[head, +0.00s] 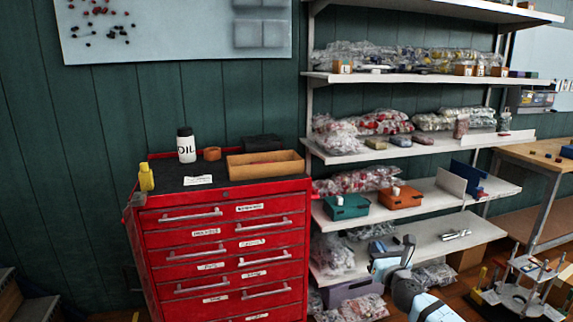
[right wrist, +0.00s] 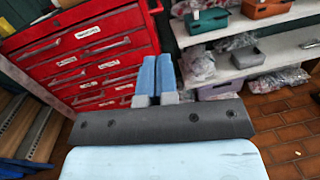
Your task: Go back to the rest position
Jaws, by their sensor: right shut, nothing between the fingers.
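My right gripper (head: 390,258) shows low in the head view, in front of the lowest visible shelf, with my arm coming up from the bottom edge. In the right wrist view its two blue fingers (right wrist: 155,78) lie side by side, shut, with nothing between them. They point toward the gap between the red tool cabinet (head: 226,245) and the shelving. The cabinet also shows in the right wrist view (right wrist: 85,50). My left gripper is in neither view.
The white shelves (head: 455,236) hold bagged parts, a teal bin (head: 346,207) and an orange bin (head: 400,197). A workbench (head: 540,158) is at right.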

